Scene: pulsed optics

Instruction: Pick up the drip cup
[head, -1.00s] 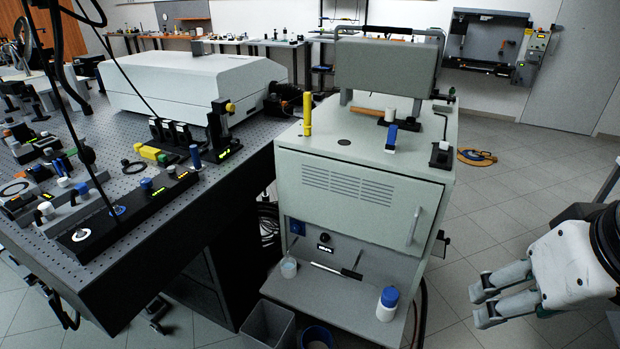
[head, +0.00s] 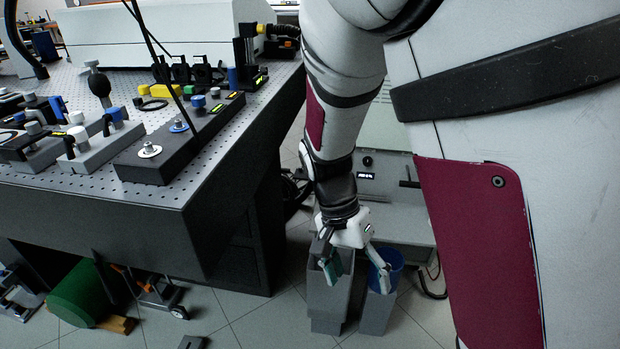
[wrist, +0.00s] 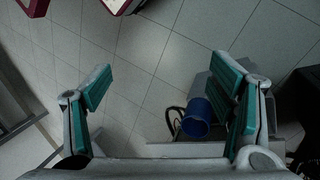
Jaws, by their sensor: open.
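My gripper (head: 352,266) is open and points down in front of the grey cabinet's low shelf (head: 408,222). Its two teal-padded fingers stand well apart in the wrist view (wrist: 168,92), with nothing between the pads that I can see held. I cannot make out the drip cup in either current view. A small pale cup stood at the left of this shelf in the earlier head view; my arm and gripper now cover that area.
Tiled floor lies in front.

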